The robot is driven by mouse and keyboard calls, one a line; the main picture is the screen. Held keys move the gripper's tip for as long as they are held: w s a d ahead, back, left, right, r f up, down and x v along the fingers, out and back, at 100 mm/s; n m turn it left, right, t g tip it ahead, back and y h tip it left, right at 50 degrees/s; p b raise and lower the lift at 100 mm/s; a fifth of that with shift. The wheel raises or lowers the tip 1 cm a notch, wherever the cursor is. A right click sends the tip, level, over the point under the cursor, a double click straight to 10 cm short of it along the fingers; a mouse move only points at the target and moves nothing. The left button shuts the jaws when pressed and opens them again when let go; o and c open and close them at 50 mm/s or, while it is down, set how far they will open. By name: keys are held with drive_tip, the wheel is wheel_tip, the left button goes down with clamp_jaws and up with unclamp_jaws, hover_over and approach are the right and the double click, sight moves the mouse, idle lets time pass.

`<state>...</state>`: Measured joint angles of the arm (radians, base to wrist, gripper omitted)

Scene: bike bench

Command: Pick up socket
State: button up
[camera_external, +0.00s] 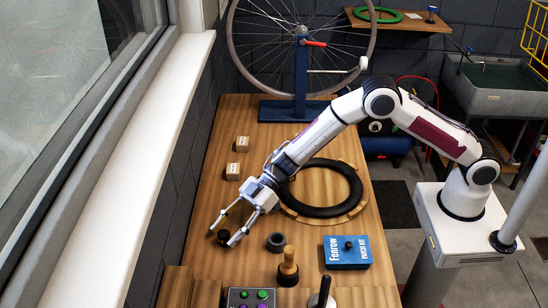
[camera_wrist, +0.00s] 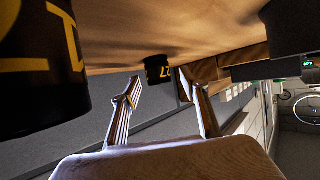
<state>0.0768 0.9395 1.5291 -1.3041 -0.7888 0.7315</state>
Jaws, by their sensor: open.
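A small black socket (camera_external: 223,238) stands on the wooden bench near its left edge. It also shows in the wrist view (camera_wrist: 157,69), with yellow marking, just beyond my fingertips and upright on the bench. My gripper (camera_external: 225,236) is open and low over the bench, its two fingers spread to either side of this socket; neither clearly touches it. In the wrist view my gripper (camera_wrist: 160,88) holds nothing. A second dark socket (camera_external: 275,242) stands to the right of my fingers. It looms large, with yellow digits, at the left of the wrist view (camera_wrist: 40,70).
A black tyre (camera_external: 353,190) lies behind my gripper. A blue patch kit box (camera_external: 345,255), a wooden-handled tool (camera_external: 288,270) and a button panel (camera_external: 250,298) are at the front. Two small boxes (camera_external: 242,143) (camera_external: 233,171) stand farther back. The wall borders the bench's left edge.

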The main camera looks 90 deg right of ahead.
drive_tip(key=shift+x, duration=0.85)
clamp_jaws()
